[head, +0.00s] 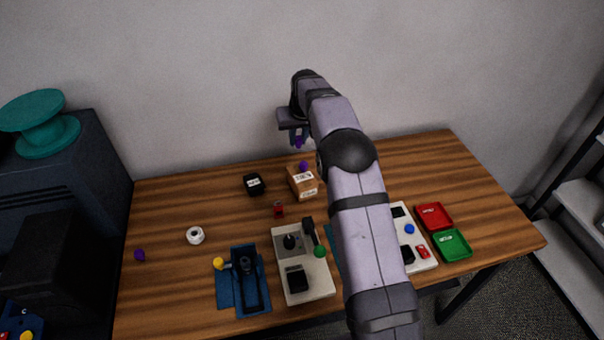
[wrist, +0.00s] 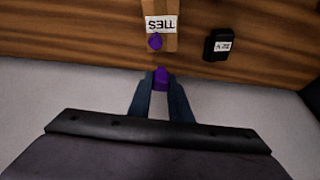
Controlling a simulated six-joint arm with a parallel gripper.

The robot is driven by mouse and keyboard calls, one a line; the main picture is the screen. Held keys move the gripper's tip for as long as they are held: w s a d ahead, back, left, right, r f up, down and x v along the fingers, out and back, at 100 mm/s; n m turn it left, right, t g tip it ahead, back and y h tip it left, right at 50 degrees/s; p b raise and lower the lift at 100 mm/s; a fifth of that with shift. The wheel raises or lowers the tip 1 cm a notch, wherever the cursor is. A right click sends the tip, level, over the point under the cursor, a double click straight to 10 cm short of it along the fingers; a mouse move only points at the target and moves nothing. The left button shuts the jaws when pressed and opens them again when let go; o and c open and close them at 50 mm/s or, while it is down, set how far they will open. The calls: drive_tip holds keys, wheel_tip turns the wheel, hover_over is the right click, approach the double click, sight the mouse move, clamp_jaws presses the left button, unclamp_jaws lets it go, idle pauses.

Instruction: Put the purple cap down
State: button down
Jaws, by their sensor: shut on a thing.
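My gripper (head: 298,137) is shut on a purple cap (head: 299,143) and holds it in the air near the back wall, behind the cardboard box in the head view. In the wrist view the cap (wrist: 161,76) sits between the fingertips of my gripper (wrist: 160,84). A second purple piece (head: 303,166) shows at the cardboard box (head: 304,184), and also in the wrist view (wrist: 155,42); I cannot tell whether it rests on top. A third purple piece (head: 139,255) lies at the table's left side.
A black labelled box (head: 254,184) stands left of the cardboard box. A white roll (head: 195,236), blue stand (head: 229,290), grey panel (head: 312,279), red tray (head: 446,213) and green tray (head: 464,244) are on the table (head: 160,210). The back right is clear.

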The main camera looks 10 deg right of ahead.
sight(299, 146)
wheel_tip(299, 146, up, 6)
drive_tip(key=w, duration=0.1)
drive_tip(key=shift+w+r, duration=0.15)
drive_tip(key=shift+r, duration=0.1)
idle(0.4)
drive_tip(key=shift+s, duration=0.2)
drive_tip(key=shift+s+a+f, duration=0.1)
drive_tip(key=shift+s+f, duration=0.25)
drive_tip(key=shift+s, duration=0.2)
drive_tip(key=shift+f, duration=0.1)
drive_tip(key=shift+f+p, duration=1.8)
drive_tip(key=shift+f, duration=3.15)
